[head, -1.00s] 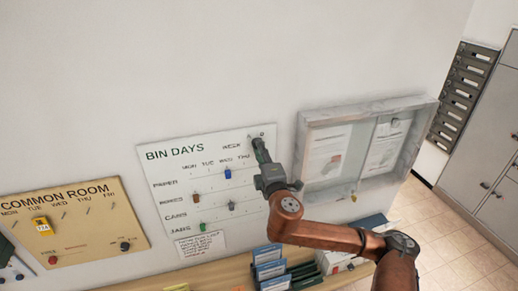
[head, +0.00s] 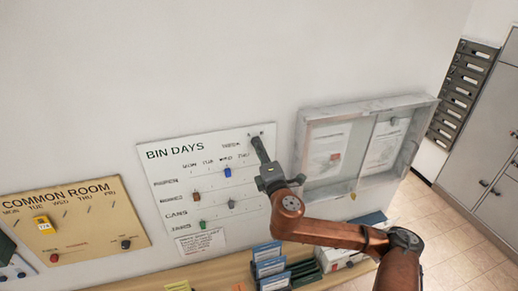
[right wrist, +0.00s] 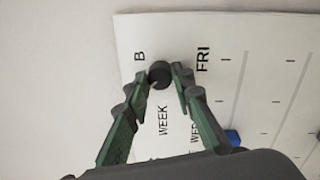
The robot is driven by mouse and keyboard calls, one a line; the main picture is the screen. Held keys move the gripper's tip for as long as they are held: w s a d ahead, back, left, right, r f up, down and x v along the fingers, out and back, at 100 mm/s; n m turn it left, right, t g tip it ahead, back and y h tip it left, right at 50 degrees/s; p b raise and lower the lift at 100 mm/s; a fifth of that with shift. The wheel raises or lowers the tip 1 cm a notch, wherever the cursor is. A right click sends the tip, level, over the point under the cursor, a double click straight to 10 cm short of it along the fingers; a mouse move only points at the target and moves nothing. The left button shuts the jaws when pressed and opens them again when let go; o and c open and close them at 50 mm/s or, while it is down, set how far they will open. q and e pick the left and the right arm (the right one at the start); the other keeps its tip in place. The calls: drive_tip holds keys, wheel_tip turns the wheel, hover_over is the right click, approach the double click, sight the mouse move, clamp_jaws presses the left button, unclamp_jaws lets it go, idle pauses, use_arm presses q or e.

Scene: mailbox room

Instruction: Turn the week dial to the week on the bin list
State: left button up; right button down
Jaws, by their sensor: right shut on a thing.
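The white BIN DAYS board (head: 165,200) hangs on the wall. The dark round week dial (right wrist: 160,72) is at its upper corner by the word WEEK, with the letter B beside it in the right wrist view. My right gripper (head: 256,142) reaches the board's top right corner. In the right wrist view its green fingertips (right wrist: 166,78) are on either side of the dial, shut on it. I cannot tell which way the dial points. The other week letter is not readable there. A small handwritten note (head: 200,242) is below the board; its text is too small to read.
A glass-fronted notice case (head: 360,150) with papers is just right of my right gripper. A tan COMMON ROOM board (head: 90,225) hangs at left. A wooden shelf (head: 215,275) below holds leaflets (head: 268,262). Coloured pegs (head: 228,173) sit on the BIN DAYS board.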

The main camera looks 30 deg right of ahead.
drive_tip(key=c, duration=1.7)
unclamp_jaws()
drive_tip(key=shift+o, duration=0.2)
drive_tip(key=shift+s+f, duration=0.1)
drive_tip(key=shift+s, duration=0.05)
drive_tip(key=v, duration=0.7)
drive_tip(key=shift+s, duration=0.1)
